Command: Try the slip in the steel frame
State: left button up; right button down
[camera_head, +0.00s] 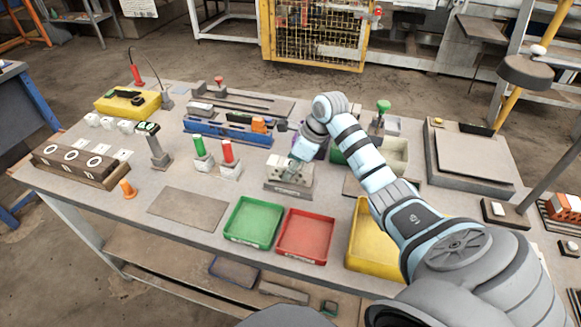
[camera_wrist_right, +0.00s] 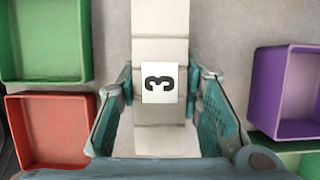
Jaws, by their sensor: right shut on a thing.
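A pale grey slip with a black 3 on a white label (camera_wrist_right: 160,83) is between the fingers of my right gripper (camera_wrist_right: 160,95), which is shut on it. In the head view my right gripper (camera_head: 297,157) is low over a grey block (camera_head: 290,187) on the bench, which looks like the steel frame. In the wrist view pale grey steps (camera_wrist_right: 160,20) run in line with the labelled face. I cannot tell where slip and frame meet, or whether the slip is inside it. My left gripper is out of view.
A green tray (camera_head: 231,235) and a red tray (camera_head: 284,250) lie in front of the grey block, with a yellow tray (camera_head: 353,260) to their right. A purple bin (camera_wrist_right: 290,92) stands close to the gripper. Green-topped and red-topped pieces (camera_head: 228,155) stand to the left.

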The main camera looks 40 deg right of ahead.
jog(key=shift+f, duration=0.25)
jog(key=shift+f+b, duration=0.35)
jog(key=shift+b, duration=0.05)
jog(key=shift+s+f, duration=0.1)
jog(key=shift+s, duration=0.1)
dwell(2.4)
dwell(0.8)
jog(key=shift+w+d+r, duration=0.1)
jog(key=shift+w+r, duration=0.1)
jog(key=shift+r, duration=0.15)
jog(key=shift+r, duration=0.1)
dwell(0.4)
jog(key=shift+f, duration=0.35)
dwell(0.7)
jog(key=shift+r, duration=0.1)
dwell(0.9)
